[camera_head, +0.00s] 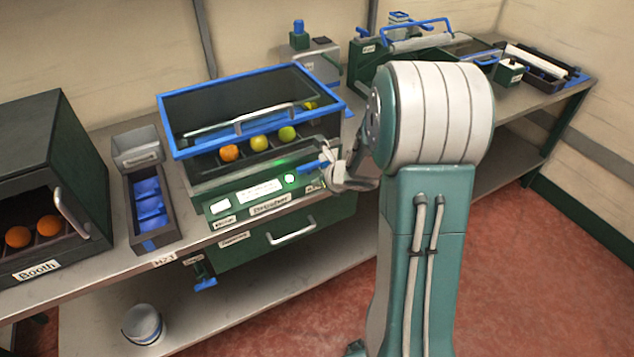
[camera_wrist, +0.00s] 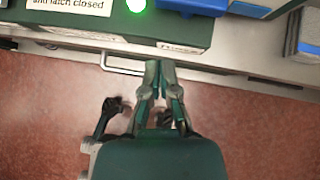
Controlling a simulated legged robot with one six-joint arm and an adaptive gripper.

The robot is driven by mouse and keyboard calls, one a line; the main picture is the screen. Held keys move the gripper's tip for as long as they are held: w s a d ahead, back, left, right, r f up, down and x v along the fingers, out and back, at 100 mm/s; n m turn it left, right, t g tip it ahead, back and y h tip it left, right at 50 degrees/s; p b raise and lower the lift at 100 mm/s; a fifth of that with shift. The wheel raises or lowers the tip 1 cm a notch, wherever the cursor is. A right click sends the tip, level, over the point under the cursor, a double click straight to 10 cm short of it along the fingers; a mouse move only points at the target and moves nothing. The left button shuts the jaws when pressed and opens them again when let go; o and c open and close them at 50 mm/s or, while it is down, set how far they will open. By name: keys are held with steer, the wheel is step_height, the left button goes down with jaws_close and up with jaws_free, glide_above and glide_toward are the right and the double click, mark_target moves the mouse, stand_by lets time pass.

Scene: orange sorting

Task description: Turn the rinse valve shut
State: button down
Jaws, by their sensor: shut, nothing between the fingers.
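A blue lever handle (camera_head: 320,163) sits at the right end of the green machine's front panel, beside a lit green lamp (camera_head: 290,178). A second blue handle (camera_head: 205,283) is on a small dark fitting below the bench's front edge. I cannot read a label that tells which is the rinse valve. My gripper (camera_head: 332,172) appears close to the lever in the head view, partly hidden by my arm. In the wrist view my gripper (camera_wrist: 161,66) is shut and empty, its tips by the drawer front. A blue part (camera_wrist: 190,6) shows beyond them at the top edge.
The machine's blue-framed lid (camera_head: 175,150) stands open above several fruits. A drawer handle (camera_head: 291,231) projects below the panel and also shows in the wrist view (camera_wrist: 122,69). A booth (camera_head: 45,150) with oranges and a blue-lined tray (camera_head: 172,235) stand left. The red floor is open.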

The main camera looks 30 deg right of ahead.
steer(key=a+v, duration=0.1)
steer(key=v, duration=0.6)
steer(key=shift+s+r, duration=0.2)
steer(key=shift+s, duration=0.1)
steer(key=s+a+r+m+h, duration=0.1)
steer(key=s+r+m+h, duration=0.2)
steer(key=r+m, duration=0.55)
steer(key=s+r+m+h, duration=0.2)
steer(key=r+m+h, duration=0.25)
steer(key=m, duration=0.75)
steer(key=s+a+m+g+y, duration=0.3)
steer(key=s+a+m+y, duration=0.2)
steer(key=s+a+m, duration=0.8)
steer(key=s+r+m, duration=0.1)
steer(key=s+m, duration=0.2)
steer(key=m, duration=0.2)
